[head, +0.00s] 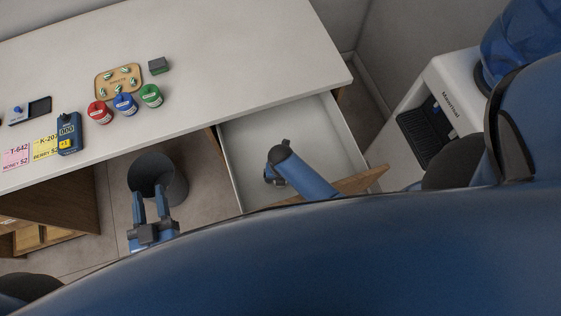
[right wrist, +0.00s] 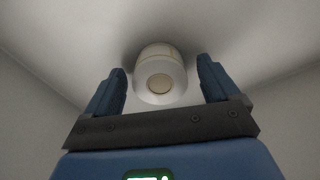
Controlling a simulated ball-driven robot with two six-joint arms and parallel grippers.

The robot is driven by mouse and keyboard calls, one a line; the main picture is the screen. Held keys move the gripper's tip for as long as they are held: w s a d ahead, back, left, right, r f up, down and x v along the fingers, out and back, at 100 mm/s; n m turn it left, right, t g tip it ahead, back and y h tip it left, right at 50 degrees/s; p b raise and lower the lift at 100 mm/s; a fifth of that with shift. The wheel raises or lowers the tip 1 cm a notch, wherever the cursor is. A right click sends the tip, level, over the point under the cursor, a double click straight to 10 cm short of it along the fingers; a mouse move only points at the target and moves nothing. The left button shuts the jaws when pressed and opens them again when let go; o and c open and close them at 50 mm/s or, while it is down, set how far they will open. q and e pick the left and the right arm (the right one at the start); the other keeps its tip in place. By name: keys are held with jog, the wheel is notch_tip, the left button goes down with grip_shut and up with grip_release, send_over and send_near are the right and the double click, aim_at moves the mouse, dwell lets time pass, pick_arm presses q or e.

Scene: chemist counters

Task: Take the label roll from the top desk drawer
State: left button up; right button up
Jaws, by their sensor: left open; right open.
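The top desk drawer (head: 325,128) is pulled out under the right end of the white desk in the head view. My right gripper (head: 271,177) is down inside the drawer, mostly hidden by its own arm. In the right wrist view the label roll (right wrist: 159,78), a white cylinder with a pale round core, lies between the tips of the open right fingers (right wrist: 161,70). A gap shows on each side of it. The roll cannot be made out in the head view. My left gripper (head: 150,195) is open and empty, low in front of the desk.
The desk top (head: 230,45) holds a tan tray (head: 120,80), red, blue and green containers, a blue device (head: 69,134) and cards. A dark bin (head: 158,178) stands under the desk by my left gripper. A white water dispenser (head: 450,80) stands right of the drawer.

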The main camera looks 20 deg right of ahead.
jog(key=c, duration=1.2)
jog(key=shift+o, duration=0.2)
jog(key=shift+r, duration=0.15)
